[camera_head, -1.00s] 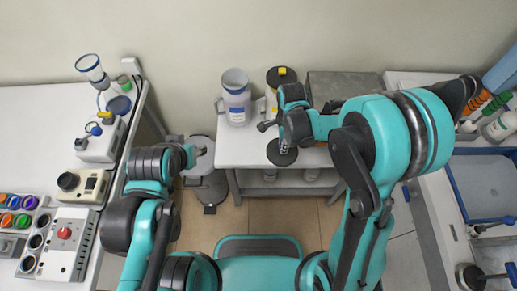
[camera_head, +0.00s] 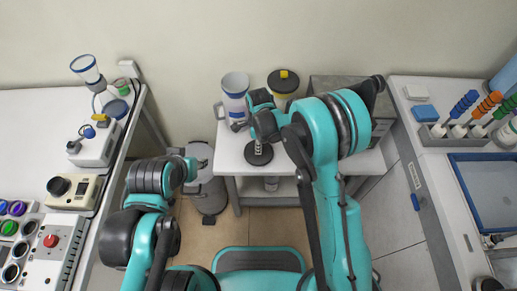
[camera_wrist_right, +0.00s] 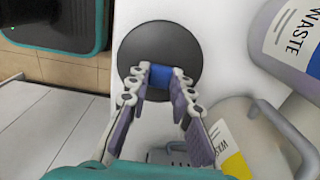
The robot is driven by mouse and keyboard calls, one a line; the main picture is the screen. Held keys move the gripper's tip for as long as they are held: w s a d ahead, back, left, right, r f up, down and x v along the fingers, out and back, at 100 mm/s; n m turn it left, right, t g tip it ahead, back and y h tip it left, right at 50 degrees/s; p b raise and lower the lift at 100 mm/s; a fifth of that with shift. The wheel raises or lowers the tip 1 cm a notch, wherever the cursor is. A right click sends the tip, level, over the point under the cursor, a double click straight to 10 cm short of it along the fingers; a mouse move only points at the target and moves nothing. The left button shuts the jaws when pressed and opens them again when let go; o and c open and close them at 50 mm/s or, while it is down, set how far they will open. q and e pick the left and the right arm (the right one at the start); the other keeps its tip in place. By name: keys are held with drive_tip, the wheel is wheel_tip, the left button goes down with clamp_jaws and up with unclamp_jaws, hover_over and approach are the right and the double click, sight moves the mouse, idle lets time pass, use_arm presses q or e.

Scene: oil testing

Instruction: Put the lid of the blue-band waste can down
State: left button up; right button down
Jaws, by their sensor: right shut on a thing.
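The lid is a black disc (camera_head: 258,155) with a blue knob (camera_wrist_right: 161,77). My right gripper (camera_head: 257,143) is shut on the knob; in the right wrist view the fingers (camera_wrist_right: 160,80) pinch it from both sides. The lid is by the front edge of the white table; I cannot tell whether it touches the top. The blue-band waste can (camera_head: 235,97) stands behind it with its top open. In the right wrist view this can (camera_wrist_right: 290,40) shows its WASTE label. My left gripper (camera_head: 201,160) is at the left; its fingers are too unclear to judge.
A yellow-band can (camera_head: 283,97) with a yellow-knobbed black lid stands beside the blue-band can. A grey box (camera_head: 340,92) is behind my right arm. A grey bin (camera_head: 207,196) stands on the floor left of the white table (camera_head: 232,152). Side benches flank me.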

drive_tip(key=shift+f, duration=0.75)
drive_tip(key=shift+f, duration=0.1)
drive_tip(key=c, duration=1.3)
unclamp_jaws()
drive_tip(key=shift+c, duration=0.2)
